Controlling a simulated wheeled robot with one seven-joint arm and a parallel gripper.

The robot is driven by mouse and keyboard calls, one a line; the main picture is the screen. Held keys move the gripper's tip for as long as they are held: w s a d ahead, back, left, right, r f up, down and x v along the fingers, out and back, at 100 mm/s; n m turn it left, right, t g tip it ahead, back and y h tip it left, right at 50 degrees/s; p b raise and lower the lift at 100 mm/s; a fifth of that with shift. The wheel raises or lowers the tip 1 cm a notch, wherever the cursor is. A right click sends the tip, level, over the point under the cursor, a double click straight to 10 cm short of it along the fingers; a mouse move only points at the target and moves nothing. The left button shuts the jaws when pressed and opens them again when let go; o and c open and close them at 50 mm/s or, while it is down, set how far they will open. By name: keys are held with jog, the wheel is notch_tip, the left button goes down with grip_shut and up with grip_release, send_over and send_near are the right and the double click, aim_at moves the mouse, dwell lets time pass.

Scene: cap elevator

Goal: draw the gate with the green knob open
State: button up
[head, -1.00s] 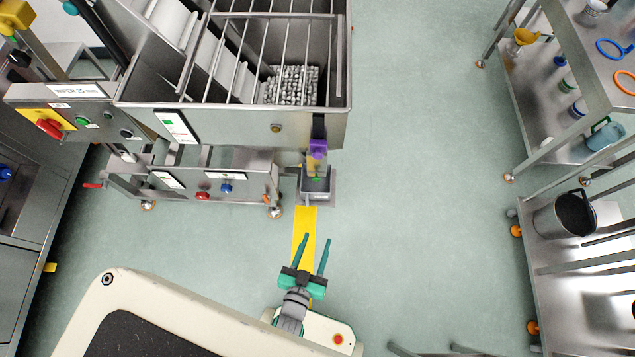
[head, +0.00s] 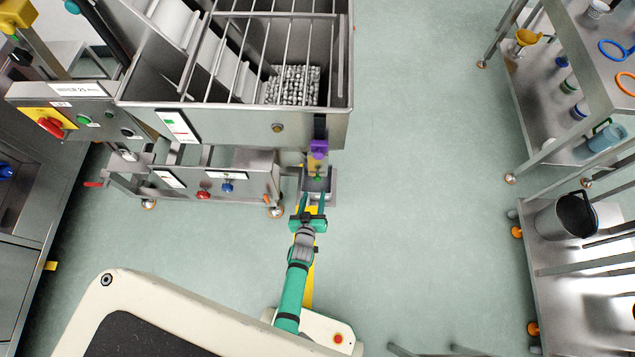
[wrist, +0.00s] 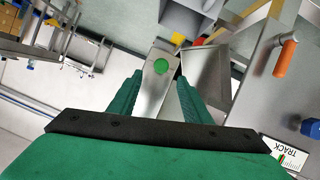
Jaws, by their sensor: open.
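The green knob (head: 318,178) sits on a small metal gate below the purple part on the machine's front. In the wrist view the green knob (wrist: 160,65) shows as a round disc on the pale metal gate plate (wrist: 157,90), just beyond and between my fingertips. My gripper (head: 308,200) is open and empty, with its green fingers pointing at the gate. In the wrist view my gripper (wrist: 158,80) has a finger on each side of the plate. I cannot tell whether either finger touches it.
The hopper (head: 235,125) with a barred top rises at the upper left. An orange-handled lever (wrist: 285,58) is right of the gate in the wrist view. A yellow strip (head: 309,285) runs along the floor. Shelves with a bucket (head: 566,216) stand at right; the floor between is clear.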

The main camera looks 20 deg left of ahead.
aim_at(316, 181)
jog(key=x, duration=0.5)
jog(key=shift+w+a+f, duration=0.1)
jog(key=shift+w, duration=0.2)
jog(key=shift+x, duration=1)
jog(key=shift+w+a+f, duration=0.15)
jog(key=shift+w+f, duration=0.05)
jog(key=shift+w, duration=0.2)
jog(key=shift+s+a, duration=0.1)
grip_shut()
